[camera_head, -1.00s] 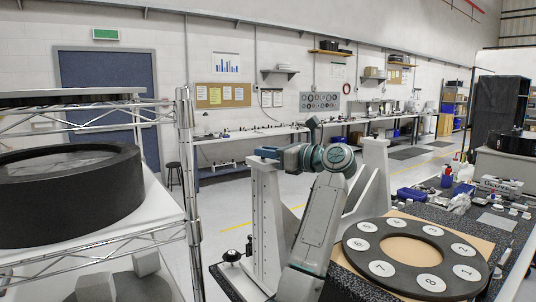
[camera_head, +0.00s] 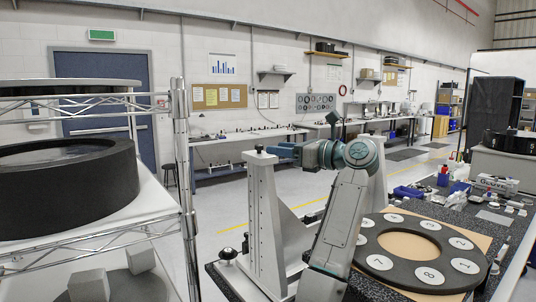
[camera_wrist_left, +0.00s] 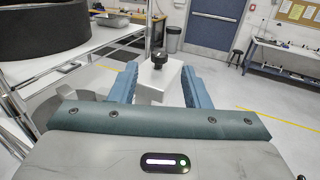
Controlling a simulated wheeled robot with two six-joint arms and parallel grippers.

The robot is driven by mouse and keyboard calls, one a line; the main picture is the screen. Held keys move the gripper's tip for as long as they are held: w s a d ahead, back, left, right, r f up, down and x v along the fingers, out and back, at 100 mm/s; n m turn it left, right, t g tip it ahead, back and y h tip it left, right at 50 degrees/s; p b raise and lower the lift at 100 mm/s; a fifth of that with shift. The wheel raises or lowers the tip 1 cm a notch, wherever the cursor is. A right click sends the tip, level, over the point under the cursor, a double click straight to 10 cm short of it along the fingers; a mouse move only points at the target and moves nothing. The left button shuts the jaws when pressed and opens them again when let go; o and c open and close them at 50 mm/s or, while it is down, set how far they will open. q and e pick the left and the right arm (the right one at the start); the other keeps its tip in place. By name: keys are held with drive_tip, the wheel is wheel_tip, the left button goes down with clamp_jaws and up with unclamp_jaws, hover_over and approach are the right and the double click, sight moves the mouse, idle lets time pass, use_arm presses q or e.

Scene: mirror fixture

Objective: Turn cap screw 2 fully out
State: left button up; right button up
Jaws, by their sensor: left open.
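A black knob-headed cap screw (camera_head: 259,148) stands upright on top of the left post (camera_head: 263,195) of the grey fixture. It also shows in the left wrist view (camera_wrist_left: 158,60), above a pale metal block. No number is readable on it. My left gripper (camera_head: 283,151) points left in the head view, just right of the knob. In the left wrist view its blue fingers (camera_wrist_left: 160,72) are spread wide and empty, with the knob ahead between their tips and apart from both. The second post (camera_head: 376,150) is partly hidden by my arm. My right gripper is not in view.
A black ring with numbered white discs (camera_head: 376,262) lies on the table at right. A wire shelf (camera_head: 182,140) holding a large black ring (camera_head: 70,195) stands at left. Another dark knob (camera_head: 228,254) is low beside the fixture's base. Tools and boxes clutter the right bench.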

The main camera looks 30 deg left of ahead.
use_arm(q)
drive_tip(key=d+b, duration=0.1)
drive_tip(key=d, duration=0.4)
drive_tip(key=shift+d, duration=0.1)
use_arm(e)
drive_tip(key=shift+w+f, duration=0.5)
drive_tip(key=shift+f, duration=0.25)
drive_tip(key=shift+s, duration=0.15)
use_arm(q)
drive_tip(key=shift+f, duration=0.1)
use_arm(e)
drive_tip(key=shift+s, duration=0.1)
